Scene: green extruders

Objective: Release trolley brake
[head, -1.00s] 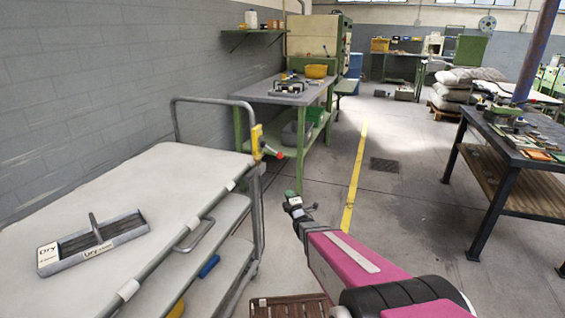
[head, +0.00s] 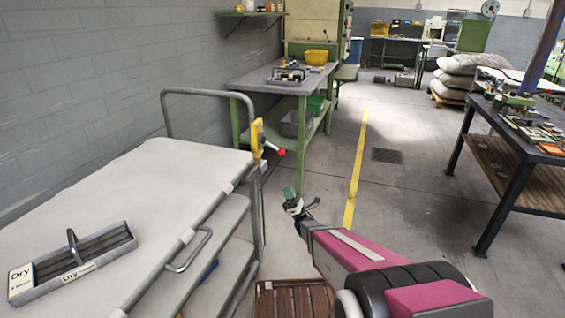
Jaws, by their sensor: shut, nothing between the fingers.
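The trolley (head: 140,175) stands at the left, with a pale top, lower shelves and a grey tube handle (head: 205,92) at its far end. A yellow brake unit (head: 257,138) sits on the handle's right post, with a lever ending in a red knob (head: 281,152) that points right. My gripper (head: 291,197) is at the end of my pink arm, below and a little right of the red knob and apart from it. It is small in view; its fingers look closed and hold nothing visible.
A grey tray (head: 72,266) marked "Dry" lies on the trolley top. A green workbench (head: 280,82) stands behind the trolley by the wall. A dark table (head: 525,140) is at the right. A brown slatted pallet (head: 290,298) lies on the floor below. The floor along the yellow line is clear.

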